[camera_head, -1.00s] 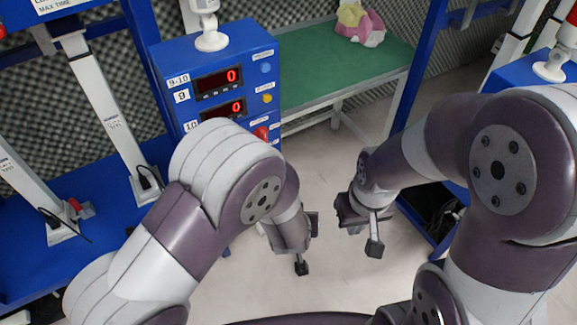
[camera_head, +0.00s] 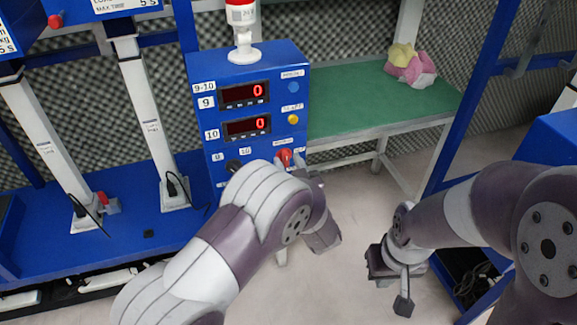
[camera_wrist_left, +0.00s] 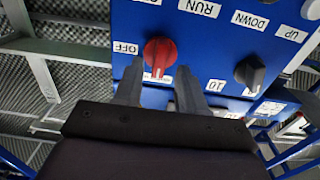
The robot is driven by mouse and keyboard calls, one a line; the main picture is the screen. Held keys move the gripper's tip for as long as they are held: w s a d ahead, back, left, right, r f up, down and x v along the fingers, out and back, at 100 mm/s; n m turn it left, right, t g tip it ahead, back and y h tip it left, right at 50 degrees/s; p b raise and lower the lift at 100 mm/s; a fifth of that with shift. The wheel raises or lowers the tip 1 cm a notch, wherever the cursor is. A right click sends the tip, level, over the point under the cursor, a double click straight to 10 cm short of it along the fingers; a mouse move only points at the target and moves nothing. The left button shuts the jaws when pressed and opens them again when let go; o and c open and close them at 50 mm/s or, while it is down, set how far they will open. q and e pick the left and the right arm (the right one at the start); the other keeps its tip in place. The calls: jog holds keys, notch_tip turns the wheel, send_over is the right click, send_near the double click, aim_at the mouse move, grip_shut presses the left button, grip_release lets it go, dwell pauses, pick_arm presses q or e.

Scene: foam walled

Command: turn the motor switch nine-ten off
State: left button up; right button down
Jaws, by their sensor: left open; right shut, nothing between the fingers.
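The blue control box (camera_head: 215,72) labelled 9-10 stands left of centre in the head view, with two red displays reading 0. Its red motor switch (camera_head: 284,156) is low on the right of the panel. In the left wrist view the red switch (camera_wrist_left: 159,54) sits between labels reading OFF and, partly hidden, another. My left gripper (camera_wrist_left: 158,85) is open, its fingers pointing at the panel just short of the red knob and either side of it. My right gripper (camera_head: 395,285) is shut and empty, low over the floor.
A black knob (camera_wrist_left: 250,71) is on the panel beside the red switch. A blue button (camera_head: 294,87) and yellow button (camera_head: 293,119) are above it. A green table (camera_head: 345,105) with a pink and yellow bundle (camera_head: 408,66) stands right of the box. White posts are at left.

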pick_arm(q)
jog(key=shift+w, duration=0.4)
grip_shut()
